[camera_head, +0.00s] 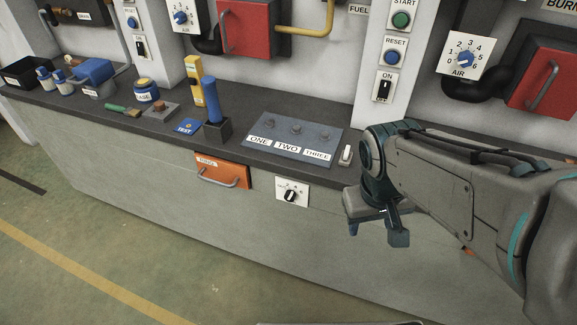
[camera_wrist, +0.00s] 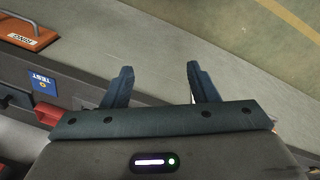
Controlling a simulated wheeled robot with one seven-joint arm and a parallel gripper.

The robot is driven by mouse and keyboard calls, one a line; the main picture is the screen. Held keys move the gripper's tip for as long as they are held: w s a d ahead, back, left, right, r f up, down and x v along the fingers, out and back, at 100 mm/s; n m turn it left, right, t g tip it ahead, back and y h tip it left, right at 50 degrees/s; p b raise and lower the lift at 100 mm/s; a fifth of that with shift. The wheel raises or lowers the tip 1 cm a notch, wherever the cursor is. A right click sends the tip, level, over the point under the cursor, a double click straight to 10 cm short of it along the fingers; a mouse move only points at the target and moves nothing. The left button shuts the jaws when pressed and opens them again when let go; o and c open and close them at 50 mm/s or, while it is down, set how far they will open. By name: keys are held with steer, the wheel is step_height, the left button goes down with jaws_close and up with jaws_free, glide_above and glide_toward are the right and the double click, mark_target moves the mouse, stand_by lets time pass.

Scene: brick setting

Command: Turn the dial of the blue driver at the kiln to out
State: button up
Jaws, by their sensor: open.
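A blue upright handle (camera_head: 211,100) stands in a black block on the counter; it may be the blue driver, but I cannot make out a dial on it. Another blue tool-like body (camera_head: 93,71) lies farther left on the counter, and no dial can be read on it either. My gripper (camera_head: 376,232) is at the right, in front of the counter, pointing down. It is open and empty, well apart from both blue things. In the wrist view, its two dark fingers (camera_wrist: 158,85) are spread over the floor and the counter front.
An orange drawer front (camera_head: 221,170) and a white plate with a black knob (camera_head: 291,194) are on the counter's front. A grey board marked ONE, TWO, THREE (camera_head: 255,127) and a blue TEST card (camera_head: 187,126) lie on top. The floor in front is clear.

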step_height(320, 180, down, 8)
steer(key=w+n+g+h+b, duration=0.2)
steer(key=n+h, duration=0.4)
steer(key=n+t+y+b, duration=0.1)
steer(key=n+t+b, duration=0.4)
steer(key=n+t, duration=1.55)
glide_toward(289, 200)
steer(key=w+r+n+g, duration=0.1)
steer(key=w, duration=0.1)
steer(key=w+d+n+g, duration=0.1)
steer(key=w, duration=0.2)
steer(key=w+d+r+n+g+p, duration=0.1)
steer(key=w, duration=0.2)
steer(key=shift+w+d+r, duration=0.1)
steer(key=shift+d+r, duration=0.05)
steer(key=shift+r, duration=0.2)
steer(key=c, duration=1)
